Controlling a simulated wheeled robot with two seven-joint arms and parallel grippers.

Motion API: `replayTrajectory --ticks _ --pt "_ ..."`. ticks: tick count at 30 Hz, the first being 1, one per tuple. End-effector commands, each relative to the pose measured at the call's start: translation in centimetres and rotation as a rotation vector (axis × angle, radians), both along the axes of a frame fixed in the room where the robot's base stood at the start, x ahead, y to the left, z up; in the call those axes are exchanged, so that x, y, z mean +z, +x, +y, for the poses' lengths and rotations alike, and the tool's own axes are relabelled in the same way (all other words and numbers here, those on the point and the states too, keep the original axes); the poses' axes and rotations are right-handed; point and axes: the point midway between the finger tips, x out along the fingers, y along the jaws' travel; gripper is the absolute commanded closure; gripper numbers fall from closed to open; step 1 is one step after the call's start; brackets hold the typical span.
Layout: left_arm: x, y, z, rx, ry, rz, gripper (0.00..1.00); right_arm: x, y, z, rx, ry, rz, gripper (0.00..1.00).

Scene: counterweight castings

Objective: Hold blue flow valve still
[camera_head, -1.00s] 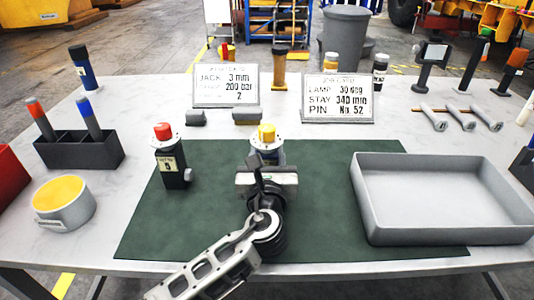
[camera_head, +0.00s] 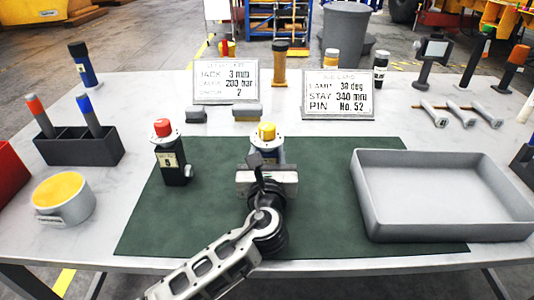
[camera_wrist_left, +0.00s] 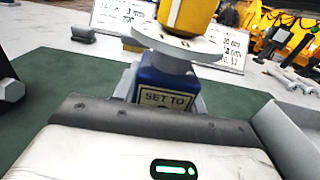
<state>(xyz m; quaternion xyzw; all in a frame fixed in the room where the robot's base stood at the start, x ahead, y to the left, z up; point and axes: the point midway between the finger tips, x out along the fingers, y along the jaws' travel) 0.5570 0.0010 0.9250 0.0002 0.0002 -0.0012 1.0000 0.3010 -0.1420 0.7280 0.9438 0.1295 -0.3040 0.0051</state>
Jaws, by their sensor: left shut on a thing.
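The blue flow valve (camera_head: 279,151) stands upright on the green mat (camera_head: 330,195), with a yellow knob (camera_head: 266,131) above a pale round dial plate. In the left wrist view the valve's blue body (camera_wrist_left: 165,92) carries a "SET TO" label, its lower part hidden. My left gripper (camera_head: 267,172) is shut on the blue flow valve from the near side; its fingers are mostly hidden behind its own body. A similar black valve (camera_head: 172,165) with a red knob stands to the left, apart from the gripper. My right gripper is not in view.
A grey tray (camera_head: 442,238) lies at the right, partly over the mat. A black holder (camera_head: 80,149) with two markers and a yellow-topped tin (camera_head: 75,215) are at the left. Two printed cards (camera_head: 225,81) (camera_head: 338,94) stand behind the valves. The mat between valve and tray is clear.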

Motion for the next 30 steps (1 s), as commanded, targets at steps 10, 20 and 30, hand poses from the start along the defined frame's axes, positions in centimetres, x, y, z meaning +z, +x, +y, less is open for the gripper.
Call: replayTrajectory --ticks 10,20,30 --pt "0.23 0.02 -0.05 -0.001 -0.001 -0.004 0.99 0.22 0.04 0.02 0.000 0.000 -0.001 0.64" --pt "0.17 0.01 -0.05 -0.001 -0.002 -0.004 0.99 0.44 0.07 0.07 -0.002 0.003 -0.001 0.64" --pt "0.07 0.00 -0.06 -0.001 -0.002 -0.003 0.99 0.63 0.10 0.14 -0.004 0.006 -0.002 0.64"
